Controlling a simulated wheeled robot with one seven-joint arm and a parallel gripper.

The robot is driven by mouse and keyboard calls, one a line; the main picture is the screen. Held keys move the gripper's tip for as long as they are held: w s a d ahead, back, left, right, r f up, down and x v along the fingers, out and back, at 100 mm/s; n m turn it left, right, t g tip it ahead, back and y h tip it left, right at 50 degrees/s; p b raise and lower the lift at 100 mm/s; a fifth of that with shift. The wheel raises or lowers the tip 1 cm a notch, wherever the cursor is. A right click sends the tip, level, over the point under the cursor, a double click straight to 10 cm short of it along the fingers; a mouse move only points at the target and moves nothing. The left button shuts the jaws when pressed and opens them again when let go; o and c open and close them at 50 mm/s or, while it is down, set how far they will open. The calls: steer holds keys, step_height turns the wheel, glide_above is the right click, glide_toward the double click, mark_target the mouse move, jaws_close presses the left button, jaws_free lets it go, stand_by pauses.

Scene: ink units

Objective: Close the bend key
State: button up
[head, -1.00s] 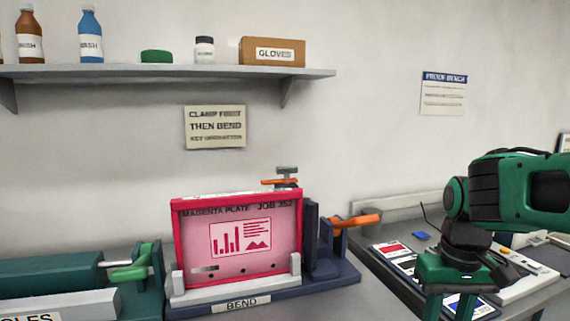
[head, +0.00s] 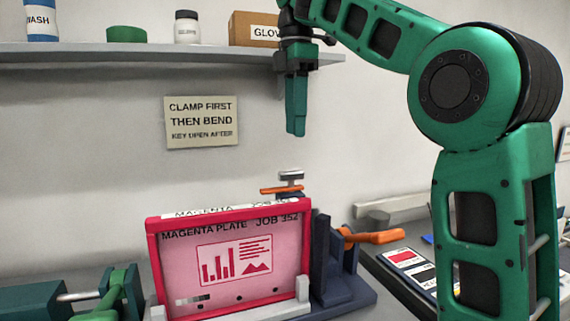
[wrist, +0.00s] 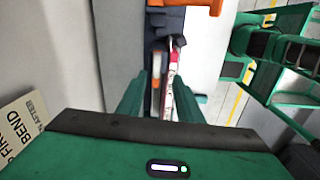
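The bend unit (head: 345,290), dark blue, stands on the bench holding a pink magenta plate (head: 235,262) in a red frame, upright. Behind the plate's top edge is a grey T-shaped knob (head: 291,176) over a thin orange bar (head: 281,190). An orange lever (head: 374,237) sticks out to the right of the unit. I cannot tell which of these is the bend key. My gripper (head: 295,133) points down, empty, well above the knob. In the wrist view my fingers (wrist: 162,105) are apart, with the plate's edge (wrist: 172,85) seen below between them.
A shelf (head: 150,52) with bottles and a gloves box (head: 254,30) is close behind my gripper. A sign (head: 201,122) hangs on the wall. A green clamp unit (head: 110,295) stands at left. Cards (head: 405,258) lie on the bench at right.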

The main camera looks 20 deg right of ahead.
mark_target(291, 171)
steer(key=shift+n, duration=0.4)
steer(key=f, duration=1)
steer(key=shift+w+a, duration=0.25)
steer(key=shift+w, duration=0.15)
steer(key=shift+c, duration=0.4)
steer(key=shift+r, duration=0.1)
jaws_close()
